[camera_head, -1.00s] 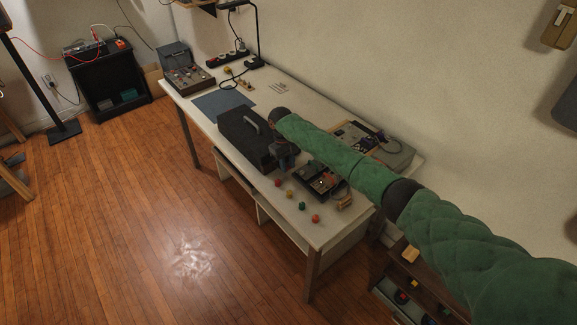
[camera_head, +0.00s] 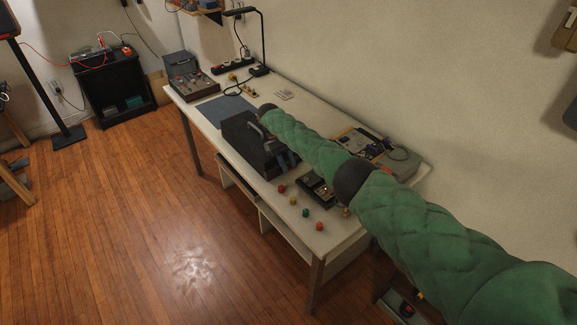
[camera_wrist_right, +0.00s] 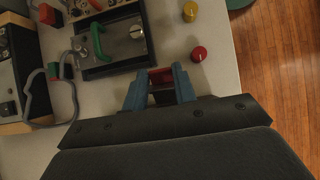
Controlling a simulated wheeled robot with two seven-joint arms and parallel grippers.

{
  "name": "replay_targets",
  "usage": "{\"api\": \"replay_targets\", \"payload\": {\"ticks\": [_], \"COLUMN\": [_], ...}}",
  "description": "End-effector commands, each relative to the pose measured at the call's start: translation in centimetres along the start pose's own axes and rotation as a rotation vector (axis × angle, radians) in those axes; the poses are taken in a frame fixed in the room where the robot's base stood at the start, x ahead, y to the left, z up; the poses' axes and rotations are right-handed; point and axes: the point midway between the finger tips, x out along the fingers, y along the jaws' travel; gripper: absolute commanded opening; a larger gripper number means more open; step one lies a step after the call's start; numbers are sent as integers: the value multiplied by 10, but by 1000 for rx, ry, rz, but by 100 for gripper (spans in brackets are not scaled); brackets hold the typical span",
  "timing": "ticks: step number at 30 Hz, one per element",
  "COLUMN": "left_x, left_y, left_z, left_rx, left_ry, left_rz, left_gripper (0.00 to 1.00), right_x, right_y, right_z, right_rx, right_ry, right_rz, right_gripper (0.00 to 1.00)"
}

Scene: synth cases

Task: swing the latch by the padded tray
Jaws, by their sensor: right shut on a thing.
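A dark tray-like unit (camera_head: 314,188) stands near the gripper. In the wrist view the dark unit (camera_wrist_right: 90,70) carries a metal plate and a green handle (camera_wrist_right: 98,38), apart from the fingers. I cannot tell which piece is the padded tray. My left gripper is out of view.
Several coloured knobs, including a red one (camera_wrist_right: 199,54) and a yellow one (camera_wrist_right: 190,11), stand along the table's front edge. A lamp (camera_head: 262,45) and a power strip (camera_head: 232,66) are at the back.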

Motion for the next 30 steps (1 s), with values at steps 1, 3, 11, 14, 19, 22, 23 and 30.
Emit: {"api": "replay_targets", "payload": {"ticks": [1,3,11,14,19,22,23,30], "left_x": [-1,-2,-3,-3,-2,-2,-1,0], "left_y": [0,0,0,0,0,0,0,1], "left_z": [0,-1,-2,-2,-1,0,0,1], "left_rx": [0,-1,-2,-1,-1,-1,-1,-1], "left_ry": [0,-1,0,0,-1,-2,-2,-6], "left_rz": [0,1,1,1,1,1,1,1], "left_gripper": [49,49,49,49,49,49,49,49], "right_x": [0,0,-1,-1,-1,-1,-1,-8], "right_y": [0,0,0,0,0,0,0,0], "right_z": [0,0,0,0,0,0,0,-1], "right_rx": [1,1,0,0,0,0,0,0], "right_ry": [-3,-6,-7,-7,-7,-7,-7,-6], "right_rz": [1,1,0,0,0,0,0,1], "right_gripper": [4,4,4,4,49,49,49,49]}}
